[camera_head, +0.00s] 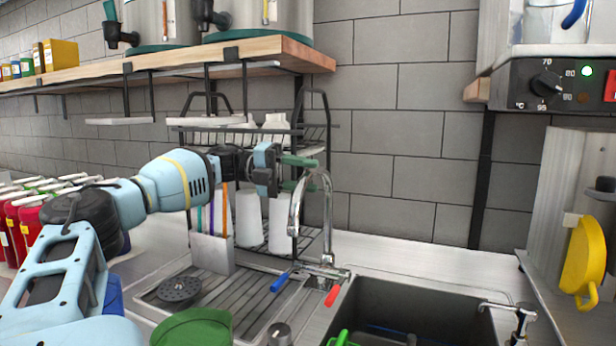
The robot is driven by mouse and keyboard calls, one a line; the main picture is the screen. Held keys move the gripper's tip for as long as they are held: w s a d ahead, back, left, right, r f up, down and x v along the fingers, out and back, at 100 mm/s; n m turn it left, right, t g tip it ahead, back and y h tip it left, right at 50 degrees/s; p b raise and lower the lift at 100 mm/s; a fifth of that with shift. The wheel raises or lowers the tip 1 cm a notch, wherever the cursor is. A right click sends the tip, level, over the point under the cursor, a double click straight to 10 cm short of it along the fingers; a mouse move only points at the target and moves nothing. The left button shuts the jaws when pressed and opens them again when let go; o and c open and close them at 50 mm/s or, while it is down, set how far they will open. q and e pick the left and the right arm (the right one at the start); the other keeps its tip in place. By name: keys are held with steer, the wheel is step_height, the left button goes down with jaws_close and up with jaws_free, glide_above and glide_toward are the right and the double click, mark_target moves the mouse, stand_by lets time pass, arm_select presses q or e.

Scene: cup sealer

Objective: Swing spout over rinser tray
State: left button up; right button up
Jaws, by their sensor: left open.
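The chrome spout (327,205) is a tall curved tap behind the dark sink, with a blue lever (280,282) and a red lever (332,296) at its base. Its outlet end hangs to the left, over the ribbed drainboard side. The rinser tray (225,303) appears to be the ribbed metal tray left of the sink, with a round black rinser (179,289) on it. My left gripper (300,172) is open at the top of the spout, its green fingers near the bend; I cannot tell whether they touch it. My right gripper is not in view.
The sink (415,312) lies right of the tap, with a small second tap (510,310) at its right edge. A wire rack (260,150) with white cups stands behind the spout. A holder (212,252) with coloured sticks stands left of it. A green lid-like object (195,328) is in front.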

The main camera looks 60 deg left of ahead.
arm_select(q)
steer(key=v, duration=0.7)
steer(key=shift+c, duration=0.3)
